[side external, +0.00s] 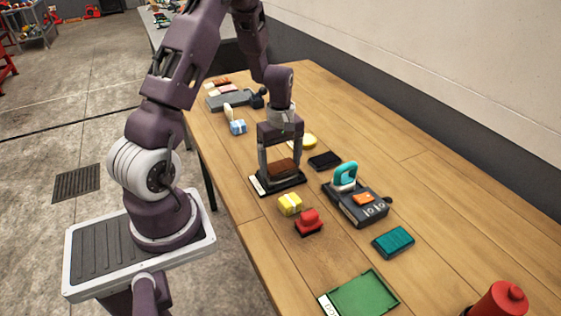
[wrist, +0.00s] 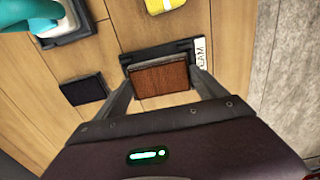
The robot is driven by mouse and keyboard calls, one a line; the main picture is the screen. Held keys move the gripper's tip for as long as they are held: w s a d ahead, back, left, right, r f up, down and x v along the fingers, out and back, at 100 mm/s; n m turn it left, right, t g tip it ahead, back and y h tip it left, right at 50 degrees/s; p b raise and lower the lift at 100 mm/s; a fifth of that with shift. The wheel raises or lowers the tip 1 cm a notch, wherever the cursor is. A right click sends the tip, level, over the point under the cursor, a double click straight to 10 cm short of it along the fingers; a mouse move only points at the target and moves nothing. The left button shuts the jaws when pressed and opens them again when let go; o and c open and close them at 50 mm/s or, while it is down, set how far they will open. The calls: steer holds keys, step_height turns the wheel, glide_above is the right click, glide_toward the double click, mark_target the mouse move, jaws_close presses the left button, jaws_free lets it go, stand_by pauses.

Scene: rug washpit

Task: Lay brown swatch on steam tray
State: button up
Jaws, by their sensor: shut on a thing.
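The brown swatch (side external: 281,168) is a small flat block between the fingers of my gripper (side external: 280,172). My gripper is shut on it and points down. In the wrist view the brown swatch (wrist: 160,80) sits between the two fingertips (wrist: 162,88). The steam tray (side external: 292,186) is a dark tray with a white label, directly below the gripper. In the wrist view the tray's dark rim (wrist: 155,52) and part of its label (wrist: 200,55) show beyond the swatch, which hides much of the tray. I cannot tell whether the swatch touches the tray.
A teal-handled device (side external: 345,178) stands right of the tray. A teal block (side external: 393,242), green tray (side external: 365,296) and red bottle (side external: 500,300) are nearer the camera. Bare wood lies at right.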

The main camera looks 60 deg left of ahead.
steer(key=shift+f, duration=0.4)
stand_by(0.4)
steer(key=o, duration=1.2)
steer(key=shift+o, duration=0.5)
steer(key=shift+s, duration=0.1)
steer(key=shift+f, duration=0.1)
steer(key=c, duration=0.3)
steer(key=shift+o, duration=1.4)
steer(key=shift+s, duration=0.1)
